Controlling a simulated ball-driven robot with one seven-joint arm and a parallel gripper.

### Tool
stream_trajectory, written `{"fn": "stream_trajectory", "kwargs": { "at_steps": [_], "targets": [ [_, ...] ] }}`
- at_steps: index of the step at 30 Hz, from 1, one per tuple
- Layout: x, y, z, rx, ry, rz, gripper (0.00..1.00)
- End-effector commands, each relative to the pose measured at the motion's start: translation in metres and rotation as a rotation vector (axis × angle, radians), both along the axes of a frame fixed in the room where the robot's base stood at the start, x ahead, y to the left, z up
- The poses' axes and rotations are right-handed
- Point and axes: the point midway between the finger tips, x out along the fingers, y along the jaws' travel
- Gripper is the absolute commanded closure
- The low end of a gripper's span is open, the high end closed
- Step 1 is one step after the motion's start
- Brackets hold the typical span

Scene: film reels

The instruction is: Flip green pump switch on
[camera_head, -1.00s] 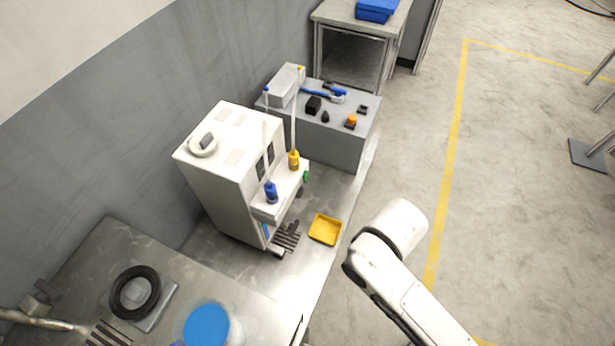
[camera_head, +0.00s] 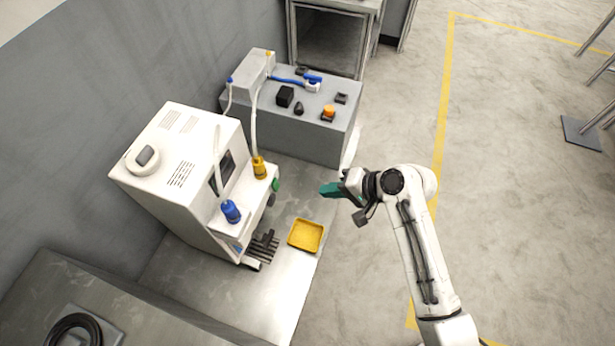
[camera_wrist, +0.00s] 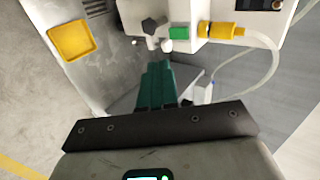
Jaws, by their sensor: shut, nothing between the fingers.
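The green switch (camera_head: 276,184) is on the right side of the white machine (camera_head: 185,165), beside the yellow fitting (camera_head: 260,167). In the wrist view the green switch (camera_wrist: 179,32) shows as a small green block on the white housing, left of the yellow fitting (camera_wrist: 222,30). My gripper (camera_head: 324,190) has green fingers pointing left toward the machine, with a gap between them and the switch. In the wrist view the fingers of my gripper (camera_wrist: 156,66) are together and empty. I cannot tell the switch's position.
A yellow tray (camera_head: 306,236) lies on the metal bench below the gripper. A blue fitting (camera_head: 231,212) and hoses stand on the machine. Behind is a grey bench (camera_head: 315,135) with several small parts. Open floor lies to the right.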

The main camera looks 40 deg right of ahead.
Motion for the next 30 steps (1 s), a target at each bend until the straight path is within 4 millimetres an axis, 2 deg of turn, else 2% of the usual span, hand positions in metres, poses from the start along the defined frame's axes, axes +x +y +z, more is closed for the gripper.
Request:
{"fn": "stream_trajectory", "kwargs": {
  "at_steps": [16, 30],
  "targets": [
    [0.009, 0.003, -0.005, 0.019, -0.005, -0.012, 1.0],
    [0.065, 0.044, -0.057, 0.017, -0.005, -0.01, 1.0]
  ]
}}
